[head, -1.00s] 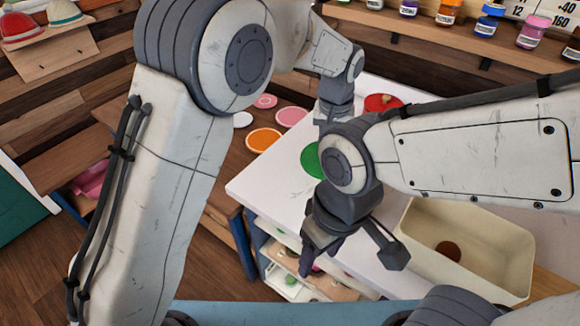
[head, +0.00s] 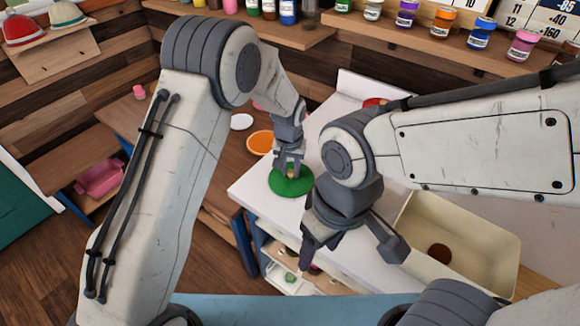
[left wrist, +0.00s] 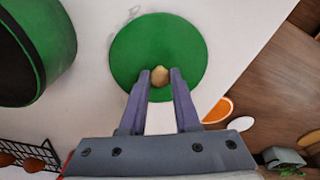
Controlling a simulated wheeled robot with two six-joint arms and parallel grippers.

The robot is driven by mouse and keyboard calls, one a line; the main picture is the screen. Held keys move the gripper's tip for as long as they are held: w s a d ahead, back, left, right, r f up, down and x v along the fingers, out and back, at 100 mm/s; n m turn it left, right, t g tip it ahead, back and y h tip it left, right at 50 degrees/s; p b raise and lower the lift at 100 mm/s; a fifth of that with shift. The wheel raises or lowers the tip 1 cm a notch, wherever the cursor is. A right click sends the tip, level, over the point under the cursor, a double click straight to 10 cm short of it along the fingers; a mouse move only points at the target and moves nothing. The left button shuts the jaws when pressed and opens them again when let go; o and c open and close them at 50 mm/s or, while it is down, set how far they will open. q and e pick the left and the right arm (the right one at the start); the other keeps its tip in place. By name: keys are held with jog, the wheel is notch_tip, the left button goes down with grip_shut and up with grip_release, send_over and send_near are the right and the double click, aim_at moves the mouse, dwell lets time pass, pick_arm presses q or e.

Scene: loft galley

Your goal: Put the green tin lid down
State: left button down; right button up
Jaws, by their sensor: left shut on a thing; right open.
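The green tin lid (head: 303,189) is a flat green disc with a small pale knob, over the left end of the white counter. My left gripper (head: 290,174) is shut on its knob from above. In the left wrist view the knob sits between my left fingertips (left wrist: 160,77) and the lid (left wrist: 160,40) spreads around it. I cannot tell whether the lid touches the counter. A dark-mouthed green tin (left wrist: 55,35) stands apart from the lid in that view; my right arm seems to hide it in the head view. My right gripper (head: 350,256) is open and empty at the counter's front.
A cream bin (head: 480,243) with a brown round thing inside stands right of my right gripper. An orange disc (head: 260,143) and a white disc (head: 241,121) lie on the wooden surface at left.

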aim_at(290, 182)
pick_arm(q)
jog(key=c, duration=0.6)
grip_release()
jog(key=shift+r, duration=0.1)
notch_tip(290, 182, up, 12)
jog(key=s+b, duration=0.1)
jog(key=b, duration=0.1)
jog(key=s+a+r+m, duration=0.1)
jog(key=s, duration=0.9)
jog(key=s+a+m+g, duration=0.1)
jog(key=s+a+m, duration=0.1)
jog(key=s, duration=0.8)
jog(key=s+a+r+m, duration=0.1)
jog(key=s+a+m, duration=0.1)
jog(key=s, duration=0.9)
jog(key=shift+r+h, duration=0.3)
jog(key=shift+r, duration=0.05)
